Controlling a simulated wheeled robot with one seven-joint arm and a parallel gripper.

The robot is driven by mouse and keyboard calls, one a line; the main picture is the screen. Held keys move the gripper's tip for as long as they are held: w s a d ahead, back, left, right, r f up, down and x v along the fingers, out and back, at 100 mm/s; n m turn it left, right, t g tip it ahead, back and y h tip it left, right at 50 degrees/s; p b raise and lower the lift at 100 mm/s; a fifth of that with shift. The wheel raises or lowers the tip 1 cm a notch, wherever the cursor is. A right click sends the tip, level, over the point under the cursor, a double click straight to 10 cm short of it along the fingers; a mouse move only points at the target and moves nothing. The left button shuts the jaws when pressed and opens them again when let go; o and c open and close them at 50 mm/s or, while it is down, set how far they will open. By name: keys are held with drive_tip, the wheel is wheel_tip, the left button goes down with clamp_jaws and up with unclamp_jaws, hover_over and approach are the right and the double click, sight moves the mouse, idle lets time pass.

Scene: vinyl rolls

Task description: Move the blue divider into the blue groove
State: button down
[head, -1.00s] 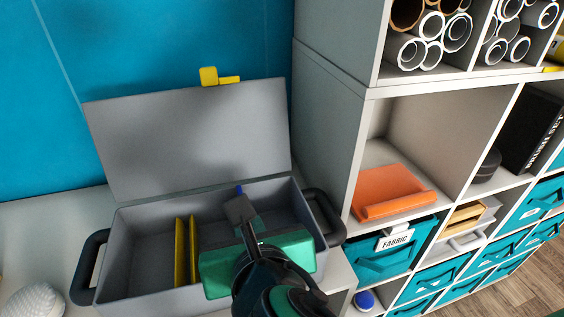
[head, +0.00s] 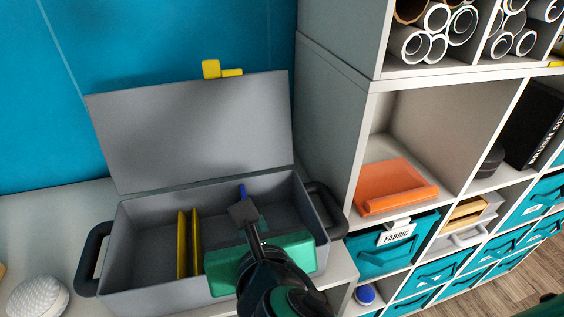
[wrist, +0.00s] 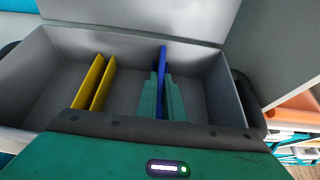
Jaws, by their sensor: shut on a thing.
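The blue divider (wrist: 161,82) is an upright thin plate between the two teal fingers of my gripper (wrist: 161,92) in the wrist view. The gripper is shut on it. It is inside the open grey box (wrist: 120,48), right of the middle. In the head view only a small blue tip of the divider (head: 242,190) shows behind my gripper (head: 243,212), which hides the rest. The box (head: 146,220) also shows there. I cannot make out the blue groove, nor whether the divider's lower edge touches the floor.
Two upright yellow dividers (head: 188,243) stand left of the gripper in the box. The raised grey lid (head: 190,130) with a yellow tab (head: 212,69) is behind. White shelves (head: 335,120) stand close on the right. A white knobbly object (head: 38,298) lies left.

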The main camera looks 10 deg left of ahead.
drive_tip(key=c, duration=1.8)
unclamp_jaws()
